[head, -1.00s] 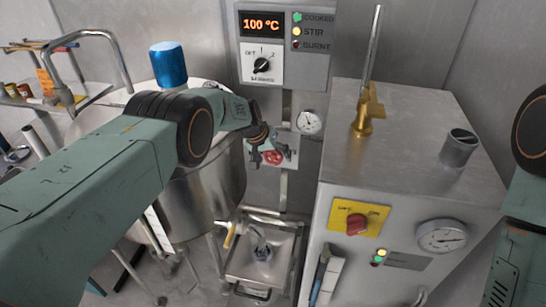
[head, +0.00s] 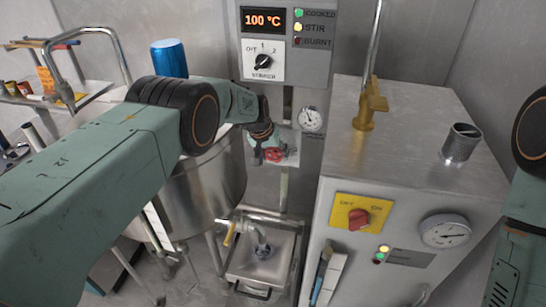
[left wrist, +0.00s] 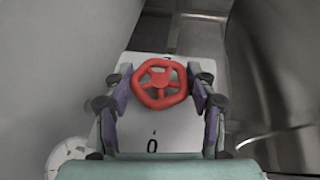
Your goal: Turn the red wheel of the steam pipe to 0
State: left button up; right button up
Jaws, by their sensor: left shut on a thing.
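The red wheel (head: 273,154) sits on a small white plate on the steam pipe, below the control panel. In the left wrist view the red wheel (left wrist: 158,84) has several spokes, and the white plate (left wrist: 150,125) carries a mark and a "0" near its lower edge. My left gripper (head: 262,155) is at the wheel. In the left wrist view its fingers (left wrist: 160,88) stand on both sides of the rim, shut on it. A gauge (head: 311,119) is right of the wheel. Part of my right arm shows at the right edge; its gripper is out of view.
A large steel kettle (head: 212,180) stands behind and below my left arm. A steel cabinet (head: 340,160) with a brass valve (head: 370,105) is on the right. The control panel (head: 283,50) reads 100 °C. A steel tray (head: 265,262) is below.

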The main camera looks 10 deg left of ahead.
dwell(0.4)
pick_arm(q)
jog(key=o, duration=1.2)
jog(key=shift+w+f, duration=0.15)
jog(key=shift+w, duration=0.05)
jog(key=shift+s+r, duration=0.2)
jog(key=shift+r, duration=0.05)
jog(key=shift+d+v, duration=0.2)
jog(key=shift+v, duration=5.7)
